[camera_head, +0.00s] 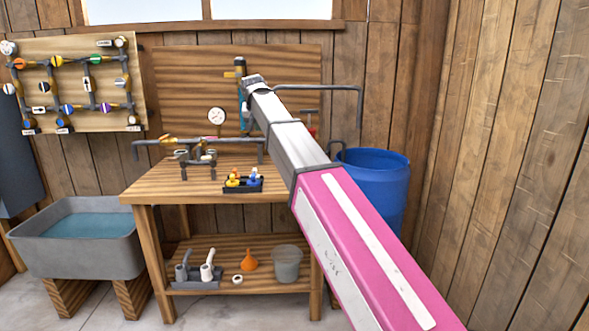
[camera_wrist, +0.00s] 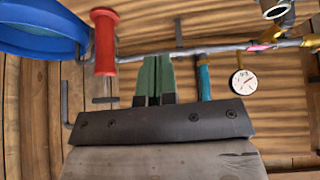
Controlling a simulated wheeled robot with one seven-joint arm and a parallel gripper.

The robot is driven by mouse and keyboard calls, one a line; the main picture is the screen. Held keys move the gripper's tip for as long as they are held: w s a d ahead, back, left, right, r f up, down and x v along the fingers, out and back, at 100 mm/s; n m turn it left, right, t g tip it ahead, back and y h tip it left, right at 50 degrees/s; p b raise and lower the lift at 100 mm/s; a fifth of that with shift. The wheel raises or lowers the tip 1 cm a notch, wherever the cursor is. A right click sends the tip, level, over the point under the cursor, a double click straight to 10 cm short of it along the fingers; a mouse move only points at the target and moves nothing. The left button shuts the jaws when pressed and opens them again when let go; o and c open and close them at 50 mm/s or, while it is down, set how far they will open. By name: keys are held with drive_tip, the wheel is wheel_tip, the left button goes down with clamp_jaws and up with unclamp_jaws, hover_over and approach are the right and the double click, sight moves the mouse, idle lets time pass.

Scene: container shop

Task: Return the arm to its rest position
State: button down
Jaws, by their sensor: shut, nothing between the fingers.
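My arm (camera_head: 325,205), pink and then grey, stretches from the lower right of the head view up and away over the workbench (camera_head: 165,185). Its far end is in front of the wooden back panel. My gripper (camera_wrist: 154,78) shows in the wrist view as two green fingers pressed together, shut and empty. Its fingers cannot be made out in the head view. In the wrist view the fingers point toward a grey pipe (camera_wrist: 222,49), between a red handle (camera_wrist: 104,45) and a blue handle (camera_wrist: 204,80). I cannot tell whether they touch anything.
A blue barrel (camera_head: 375,163) stands right of the bench, partly behind my arm. A gauge (camera_head: 217,116) and pipework (camera_head: 230,142) are near the arm's end. A small black tray (camera_head: 243,186) is on the bench. A grey water basin (camera_head: 50,256) stands at left, below a valve board (camera_head: 75,98).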

drive_tip(key=s+d+f+g, duration=0.1)
drive_tip(key=s+d+f, duration=0.2)
drive_tip(key=d+f, duration=0.5)
drive_tip(key=s+d+f+g, duration=0.1)
drive_tip(key=s+d+f, duration=0.25)
drive_tip(key=f, duration=0.95)
drive_tip(key=s+d+f+g, duration=0.1)
drive_tip(key=s+d+f, duration=0.1)
drive_tip(key=d+f, duration=0.65)
drive_tip(key=s+d+f+g, duration=0.1)
drive_tip(key=s+d+f, duration=0.5)
drive_tip(key=s+f, duration=0.4)
drive_tip(key=s+d+f+g, duration=0.2)
drive_tip(key=s+d+f, duration=0.4)
drive_tip(key=s+f, duration=0.5)
drive_tip(key=shift+s+d+f+m, duration=0.3)
drive_tip(key=shift+d+f, duration=0.1)
drive_tip(key=shift+f, duration=0.05)
